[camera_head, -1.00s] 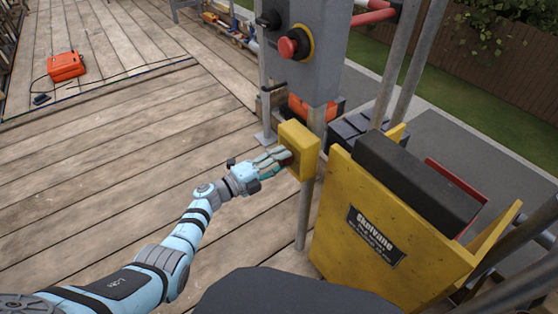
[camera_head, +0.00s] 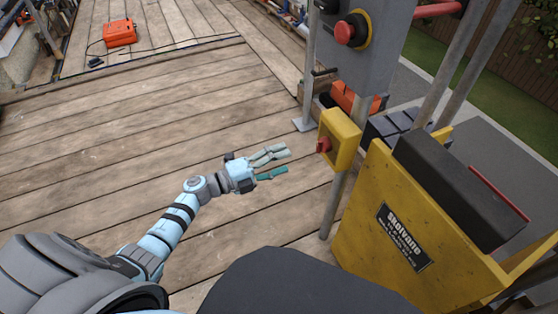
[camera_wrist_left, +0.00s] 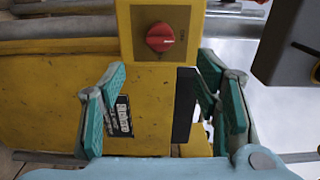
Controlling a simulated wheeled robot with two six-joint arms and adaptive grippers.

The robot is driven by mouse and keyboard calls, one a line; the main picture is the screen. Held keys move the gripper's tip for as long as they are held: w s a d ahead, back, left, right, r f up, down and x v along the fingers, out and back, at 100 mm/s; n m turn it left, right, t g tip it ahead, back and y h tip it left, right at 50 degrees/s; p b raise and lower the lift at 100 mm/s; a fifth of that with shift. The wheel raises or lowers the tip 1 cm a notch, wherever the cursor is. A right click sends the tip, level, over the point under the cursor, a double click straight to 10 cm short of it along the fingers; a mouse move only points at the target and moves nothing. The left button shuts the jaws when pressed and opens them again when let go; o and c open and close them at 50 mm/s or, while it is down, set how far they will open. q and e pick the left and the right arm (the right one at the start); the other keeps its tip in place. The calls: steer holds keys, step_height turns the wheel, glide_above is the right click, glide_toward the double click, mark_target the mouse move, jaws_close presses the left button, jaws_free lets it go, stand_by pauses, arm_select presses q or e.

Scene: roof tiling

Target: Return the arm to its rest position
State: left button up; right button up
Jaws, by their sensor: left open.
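My left gripper (camera_head: 272,163) is open and empty in the head view. It hangs over the wooden deck, to the left of a small yellow switch box (camera_head: 342,133) and apart from it. The box has a red rotary knob (camera_head: 323,145) on its face and is fixed to a grey post. In the left wrist view my left gripper's two teal-padded fingers (camera_wrist_left: 165,105) are spread wide. The red knob (camera_wrist_left: 160,37) shows there above and between them, with nothing held. My right gripper is not in view.
A yellow bin labelled Skolvano (camera_head: 370,240) holds a dark block (camera_head: 455,190) at the right. A grey control box (camera_head: 362,60) with a red button (camera_head: 350,30) stands above. An orange case (camera_head: 119,33) lies on the far deck. The deck (camera_head: 130,130) to the left is clear.

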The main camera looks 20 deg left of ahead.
arm_select(q)
steer(key=shift+a, duration=0.1)
stand_by(0.3)
steer(key=w+a+f+n+t+y, duration=0.1)
steer(key=a+f+n+t+y, duration=0.1)
steer(key=a+f+n+y, duration=0.85)
steer(key=s+a+f+n+g+y, duration=0.25)
steer(key=s+f+n, duration=0.2)
steer(key=f, duration=0.25)
steer(key=s+a+f+n+g+y, duration=0.1)
steer(key=s+a+f+n+g, duration=0.15)
steer(key=s+f+n, duration=0.35)
steer(key=s+d+f+n+g, duration=0.25)
steer(key=s+f+g, duration=0.25)
steer(key=s+f, duration=0.75)
steer(key=s+d+f+n+g+h, duration=0.1)
steer(key=s+d+f+g, duration=0.15)
steer(key=s, duration=0.75)
steer(key=s+d+f+n+g, duration=0.15)
steer(key=s+d, duration=0.25)
steer(key=s, duration=0.6)
steer(key=s+d+r+p, duration=0.1)
steer(key=r+p, duration=0.7)
steer(key=s+d+r+p, duration=0.1)
steer(key=s+r+p, duration=0.1)
steer(key=r+p, duration=0.5)
steer(key=shift+d+r+g+h+p, duration=0.25)
steer(key=shift+r+g+h+p, duration=0.1)
steer(key=shift+p, duration=0.45)
